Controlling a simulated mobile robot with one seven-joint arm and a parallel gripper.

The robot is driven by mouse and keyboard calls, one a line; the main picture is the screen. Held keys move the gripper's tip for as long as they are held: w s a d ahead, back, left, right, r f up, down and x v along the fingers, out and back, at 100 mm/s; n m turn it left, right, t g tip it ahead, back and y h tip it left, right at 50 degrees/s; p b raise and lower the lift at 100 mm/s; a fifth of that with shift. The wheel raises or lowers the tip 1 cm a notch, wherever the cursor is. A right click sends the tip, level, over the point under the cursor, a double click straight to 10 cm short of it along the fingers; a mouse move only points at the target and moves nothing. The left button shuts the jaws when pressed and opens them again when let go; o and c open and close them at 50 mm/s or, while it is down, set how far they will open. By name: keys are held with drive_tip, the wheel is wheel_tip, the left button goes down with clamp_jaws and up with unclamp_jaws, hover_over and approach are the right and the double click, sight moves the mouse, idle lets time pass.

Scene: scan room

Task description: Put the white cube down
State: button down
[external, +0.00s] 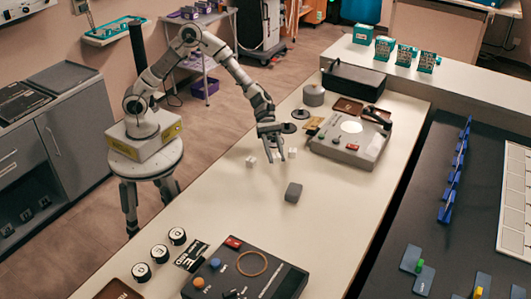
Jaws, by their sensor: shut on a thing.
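My gripper (274,156) points down low over the long cream table (222,195). It is shut on a small white cube (276,154) that shows between its fingers, partly hidden by them. I cannot tell whether the held cube touches the table top.
A dark grey block (293,192) lies in front of the gripper. A grey console (345,147) stands to the right, and a dark control panel (245,272) at the front. Round black-and-white jars (160,254) stand at the front left. The mid-table between is clear.

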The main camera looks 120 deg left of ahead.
sight(278, 170)
drive_tip(key=shift+w+a+f, duration=0.25)
drive_tip(key=shift+a+f, duration=0.2)
drive_tip(key=shift+a, duration=0.1)
drive_tip(key=shift+f+b, duration=0.8)
drive_tip(key=shift+f, duration=1.1)
drive_tip(key=shift+f, duration=0.2)
drive_tip(key=c, duration=0.5)
unclamp_jaws()
drive_tip(key=shift+c, duration=0.2)
